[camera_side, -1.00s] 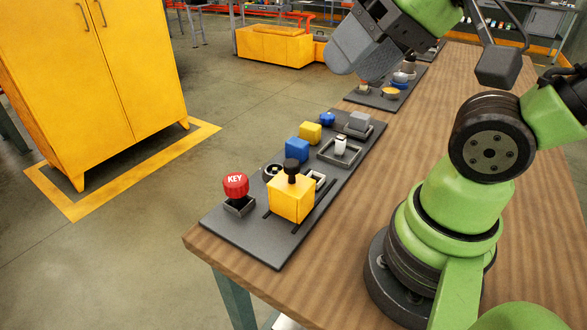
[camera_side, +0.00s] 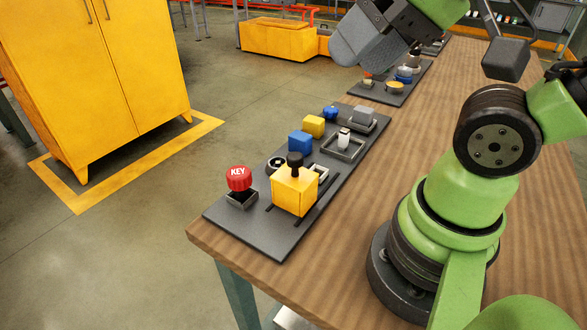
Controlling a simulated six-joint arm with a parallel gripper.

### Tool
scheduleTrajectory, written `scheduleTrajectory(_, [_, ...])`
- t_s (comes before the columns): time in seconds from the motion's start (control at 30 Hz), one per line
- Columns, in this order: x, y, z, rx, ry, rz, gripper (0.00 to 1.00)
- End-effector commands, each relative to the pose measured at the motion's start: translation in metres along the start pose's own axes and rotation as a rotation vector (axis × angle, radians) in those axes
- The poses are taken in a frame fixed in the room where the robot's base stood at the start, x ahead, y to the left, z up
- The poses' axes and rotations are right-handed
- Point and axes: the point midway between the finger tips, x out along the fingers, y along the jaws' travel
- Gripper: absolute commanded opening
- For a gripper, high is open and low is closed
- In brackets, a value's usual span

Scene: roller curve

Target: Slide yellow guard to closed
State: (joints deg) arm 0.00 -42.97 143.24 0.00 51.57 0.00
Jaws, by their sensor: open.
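The yellow guard (camera_side: 294,191) is a box-shaped block with a black knob (camera_side: 295,160) on top. It sits on dark slide rails near the front end of the black panel (camera_side: 278,240). A white-topped fitting (camera_side: 320,172) shows partly behind its right side. My gripper (camera_side: 364,45) is a grey end at the top of the view, high above the bench and well apart from the guard. Its fingers are not clearly told apart from this side, and it holds nothing that I can see.
A red KEY knob (camera_side: 239,179) stands left of the guard. Behind it are a blue block (camera_side: 300,142), a small yellow block (camera_side: 314,126) and a white switch (camera_side: 344,138) in a grey frame. A second panel (camera_side: 380,96) lies farther back.

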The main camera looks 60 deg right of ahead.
Motion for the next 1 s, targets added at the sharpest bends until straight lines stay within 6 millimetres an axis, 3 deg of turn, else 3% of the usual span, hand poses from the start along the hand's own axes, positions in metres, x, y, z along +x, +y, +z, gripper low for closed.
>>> scheduleTrajectory(0.07, [0.000, 0.000, 0.000, 0.000, 0.000, 0.000, 0.56])
scheduleTrajectory(0.17, [0.001, 0.000, -0.003, 0.009, -0.017, 0.010, 0.56])
scheduleTrajectory(0.37, [0.018, 0.000, -0.028, 0.088, -0.168, 0.095, 0.56])
scheduleTrajectory(0.7, [0.090, 0.028, -0.077, 0.318, -0.539, 0.286, 0.56])
scheduleTrajectory(1.0, [0.150, 0.065, -0.084, 0.486, -0.776, 0.392, 0.56])
